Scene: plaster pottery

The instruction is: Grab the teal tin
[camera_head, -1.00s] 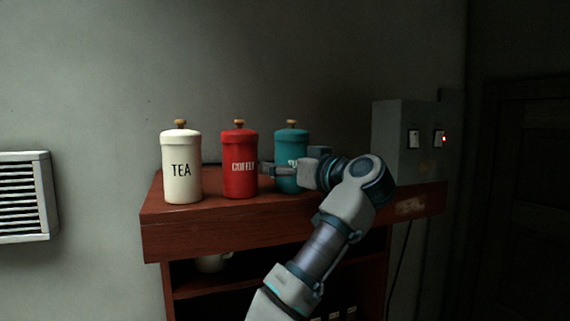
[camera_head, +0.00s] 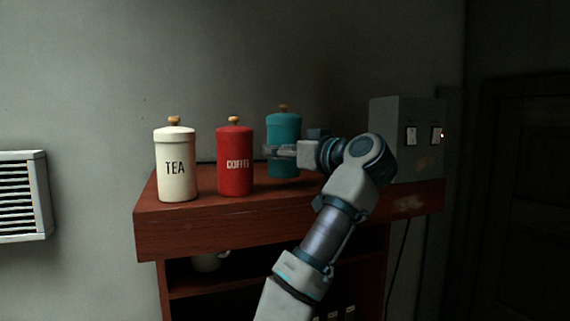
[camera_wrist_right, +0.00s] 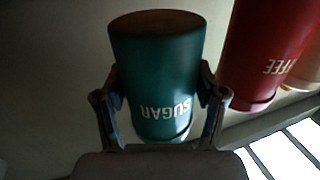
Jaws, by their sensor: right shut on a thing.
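The teal tin (camera_head: 284,130) with a wooden knob stands at the right end of the row of tins in the head view. My right gripper (camera_head: 292,152) is shut around its body, covering part of its front. The right wrist view shows the tin (camera_wrist_right: 157,75) upside down with the word SUGAR, between both fingers of the right gripper (camera_wrist_right: 160,98). The tin appears raised slightly above the cabinet top. My left gripper is not in view.
A red COFFEE tin (camera_head: 235,160) stands close to the left of the teal tin, and a cream TEA tin (camera_head: 175,165) beyond it. They stand on a reddish wooden cabinet (camera_head: 230,232).

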